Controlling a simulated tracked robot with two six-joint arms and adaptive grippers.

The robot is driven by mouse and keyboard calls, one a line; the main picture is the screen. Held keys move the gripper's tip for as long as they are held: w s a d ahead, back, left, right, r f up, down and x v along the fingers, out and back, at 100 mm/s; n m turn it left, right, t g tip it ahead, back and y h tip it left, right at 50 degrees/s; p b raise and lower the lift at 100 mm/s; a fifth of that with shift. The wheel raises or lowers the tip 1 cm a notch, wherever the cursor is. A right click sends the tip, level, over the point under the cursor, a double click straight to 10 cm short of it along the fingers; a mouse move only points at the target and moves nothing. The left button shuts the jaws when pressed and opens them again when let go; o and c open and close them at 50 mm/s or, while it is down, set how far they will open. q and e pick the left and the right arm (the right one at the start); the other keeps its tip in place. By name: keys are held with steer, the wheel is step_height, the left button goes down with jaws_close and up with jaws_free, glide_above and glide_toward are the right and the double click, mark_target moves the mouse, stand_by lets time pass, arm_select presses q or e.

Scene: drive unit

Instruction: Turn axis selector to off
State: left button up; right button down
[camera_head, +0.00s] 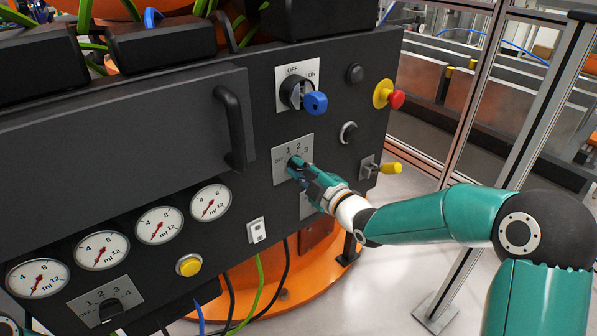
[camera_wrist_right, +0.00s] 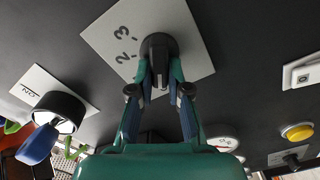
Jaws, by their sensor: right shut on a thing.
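The axis selector is a dark rotary knob (camera_wrist_right: 158,46) on a light square plate (camera_head: 281,149) marked OFF, 1, 2 and 3, on the dark front panel. My right gripper (camera_head: 294,164) reaches it from the lower right in the head view. In the right wrist view its two fingers (camera_wrist_right: 159,78) are closed on either side of the knob. The fingers hide most of the knob in the head view, so I cannot tell which mark it points to. My left gripper does not show.
Above is an OFF/ON switch with a blue handle (camera_head: 316,103). To the right are a red emergency button (camera_head: 397,99) and a yellow-tipped lever (camera_head: 391,168). Another selector (camera_head: 114,311), gauges (camera_head: 211,202) and a yellow button (camera_head: 189,265) sit lower left. A black door handle (camera_head: 232,127) protrudes nearby.

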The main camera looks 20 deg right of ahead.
steer(key=c, duration=1.3)
jaws_free()
steer(key=shift+s+a+f, duration=0.15)
steer(key=shift+f, duration=0.1)
steer(key=shift+o, duration=0.9)
steer(key=shift+r, duration=0.15)
steer(key=v, duration=1.2)
